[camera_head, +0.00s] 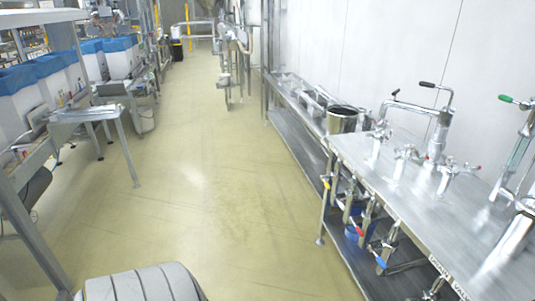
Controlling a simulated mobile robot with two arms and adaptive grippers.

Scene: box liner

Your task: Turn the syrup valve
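A steel table (425,214) on the right carries several metal valves and taps. A tall pipe fitting (437,137) has a lever with a black handle end (428,85). Another lever with a green handle end (507,99) stands at the right edge. Small taps with red tips (403,157) stand along the table. Below the tabletop are valves with red and blue handles (358,228). I cannot tell which one is the syrup valve. Lettering on the table's front edge is too small to read surely. Neither of my grippers is in view.
A steel pot (343,119) stands at the table's far end, beside a long low bench (290,92). White bins with blue liners (121,52) line the left, with a steel stand (88,114) jutting out. The yellowish floor (220,180) between is clear.

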